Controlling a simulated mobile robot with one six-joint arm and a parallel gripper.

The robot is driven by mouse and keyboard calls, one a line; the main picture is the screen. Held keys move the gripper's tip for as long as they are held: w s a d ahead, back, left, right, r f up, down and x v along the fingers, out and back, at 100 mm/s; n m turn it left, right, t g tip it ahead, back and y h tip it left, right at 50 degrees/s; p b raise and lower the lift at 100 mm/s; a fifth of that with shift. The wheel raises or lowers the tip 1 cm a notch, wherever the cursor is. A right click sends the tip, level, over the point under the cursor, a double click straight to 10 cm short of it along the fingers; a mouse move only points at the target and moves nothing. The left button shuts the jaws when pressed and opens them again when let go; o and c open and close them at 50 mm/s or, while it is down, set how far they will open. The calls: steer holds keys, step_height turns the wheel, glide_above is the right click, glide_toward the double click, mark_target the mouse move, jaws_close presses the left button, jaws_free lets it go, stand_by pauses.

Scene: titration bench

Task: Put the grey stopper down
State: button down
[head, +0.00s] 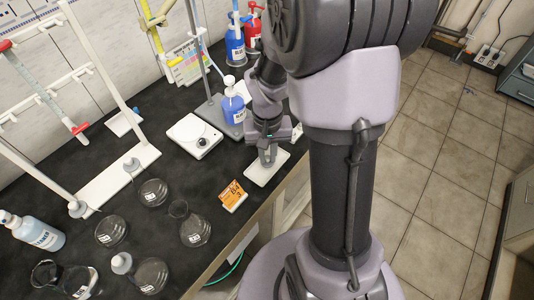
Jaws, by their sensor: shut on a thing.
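My gripper (267,154) points down just above a small white tile (258,178) at the bench's right edge. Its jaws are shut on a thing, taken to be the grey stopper. The stopper is too small and too hidden between the fingers to make out. I cannot tell whether it touches the tile. The near part of the tile is bare.
Several glass flasks (195,231) stand at the front left. An orange label card (233,195) stands near the tile. A white stirrer plate (194,135), a blue bottle (232,108) and a burette stand (118,180) are on the black bench (190,178).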

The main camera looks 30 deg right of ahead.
mark_target(267, 158)
steer(key=shift+f, duration=0.2)
steer(key=c, duration=1.4)
jaws_free()
steer(key=shift+r, duration=0.2)
step_height(267, 158, up, 12)
steer(key=f+p, duration=0.1)
steer(key=p, duration=0.5)
steer(key=s+a+r+t, duration=0.2)
steer(key=s+a+r, duration=0.1)
steer(key=a+r, duration=0.2)
steer(key=s+a+r+t+y, duration=0.1)
steer(key=s+a+r+t, duration=0.1)
steer(key=s+a+r, duration=0.2)
steer(key=s+a+r+t+y, duration=0.1)
steer(key=s+a+r, duration=0.3)
steer(key=a+r, duration=0.1)
steer(key=shift+s+a+r+n+t, duration=0.15)
steer(key=shift+a+r+n+t, duration=0.15)
steer(key=shift+r+t, duration=0.1)
steer(key=shift+f+b, duration=0.15)
steer(key=shift+b, duration=0.2)
